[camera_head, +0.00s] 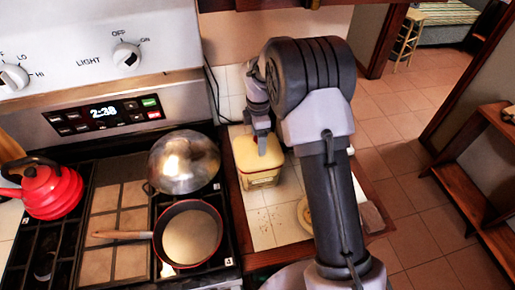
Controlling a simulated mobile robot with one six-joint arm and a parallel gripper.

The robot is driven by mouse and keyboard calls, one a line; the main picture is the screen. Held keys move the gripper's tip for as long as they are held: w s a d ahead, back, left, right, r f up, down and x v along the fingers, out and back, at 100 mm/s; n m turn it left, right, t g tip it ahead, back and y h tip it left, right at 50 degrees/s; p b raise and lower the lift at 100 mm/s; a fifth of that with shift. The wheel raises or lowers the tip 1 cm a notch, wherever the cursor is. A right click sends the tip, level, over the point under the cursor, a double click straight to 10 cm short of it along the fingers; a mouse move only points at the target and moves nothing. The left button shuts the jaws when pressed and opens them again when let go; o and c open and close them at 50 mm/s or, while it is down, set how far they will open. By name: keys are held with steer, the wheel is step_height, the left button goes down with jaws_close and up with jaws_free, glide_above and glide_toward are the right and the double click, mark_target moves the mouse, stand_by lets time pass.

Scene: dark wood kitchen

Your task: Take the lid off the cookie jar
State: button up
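The cookie jar (262,181) stands upright on the white tiled counter right of the stove. It looks like a squarish, clear-sided container with a brownish rim. Its pale yellow lid (246,160) is on top of it. My gripper (262,151) points down over the lid, at or just above its top; I cannot tell whether it touches. My arm hides part of the gripper, and the gap between the fingers does not show clearly.
A round plate (304,214), partly hidden by my arm, lies on the counter (262,228) in front of the jar. Left on the stove are a domed metal lid or pan (184,161), a saucepan (190,236) and a red kettle (50,190).

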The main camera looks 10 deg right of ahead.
steer(key=shift+s+r, duration=0.1)
jaws_close()
